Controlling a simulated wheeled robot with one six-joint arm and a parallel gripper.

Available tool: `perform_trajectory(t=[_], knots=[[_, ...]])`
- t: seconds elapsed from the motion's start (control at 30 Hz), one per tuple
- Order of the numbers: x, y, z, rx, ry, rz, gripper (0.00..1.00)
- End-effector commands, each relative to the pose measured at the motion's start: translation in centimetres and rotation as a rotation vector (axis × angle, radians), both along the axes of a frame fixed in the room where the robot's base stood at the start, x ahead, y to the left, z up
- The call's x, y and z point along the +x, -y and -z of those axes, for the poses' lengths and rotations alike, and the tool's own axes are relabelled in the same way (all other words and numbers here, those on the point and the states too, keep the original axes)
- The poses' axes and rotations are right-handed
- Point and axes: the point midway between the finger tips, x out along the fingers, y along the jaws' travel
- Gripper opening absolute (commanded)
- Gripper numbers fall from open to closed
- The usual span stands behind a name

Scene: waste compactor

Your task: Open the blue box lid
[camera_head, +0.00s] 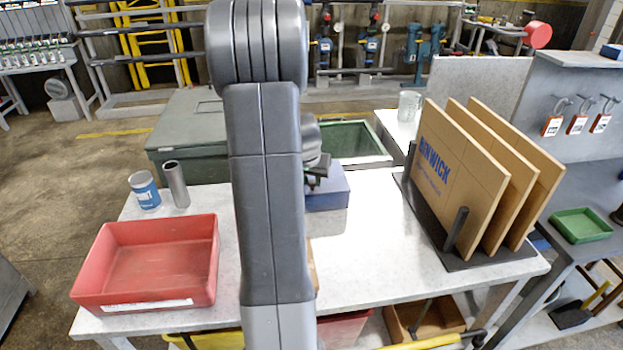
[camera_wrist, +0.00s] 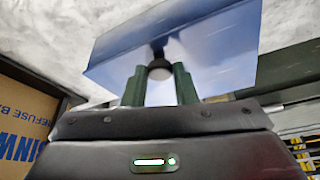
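The blue box (camera_head: 328,197) stands at the back edge of the pale worktable, partly hidden behind my arm. In the wrist view its blue lid (camera_wrist: 225,50) fills the upper middle, slanted in the picture. A dark round knob (camera_wrist: 159,70) sticks out from it. My gripper (camera_wrist: 160,82) has its two green fingers on either side of the knob, close against it, and appears shut on it. In the head view my gripper (camera_head: 316,182) is at the top of the box. I cannot tell whether the lid is raised.
A red tray (camera_head: 150,262), a blue-and-white can (camera_head: 145,190) and a grey metal tube (camera_head: 176,184) stand left on the worktable (camera_head: 375,250). Upright cardboard panels (camera_head: 465,170) in a dark rack stand right. A green bin (camera_head: 350,140) is behind the table.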

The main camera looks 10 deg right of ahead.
Motion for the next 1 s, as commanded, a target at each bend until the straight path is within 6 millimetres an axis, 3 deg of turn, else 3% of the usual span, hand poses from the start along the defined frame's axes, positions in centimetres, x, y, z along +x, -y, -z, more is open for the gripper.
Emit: perform_trajectory(t=[0.03, 0.1, 0.57, 1.0], knots=[[0.0, 0.0, 0.0, 0.000, 0.000, 0.000, 0.09], [0.0, 0.0, 0.0, 0.000, 0.000, 0.000, 0.00], [0.4, 0.0, -1.0, 0.000, 0.005, -0.001, 0.00], [3.0, 0.0, -5.2, -0.002, 0.012, -0.002, 0.00]])
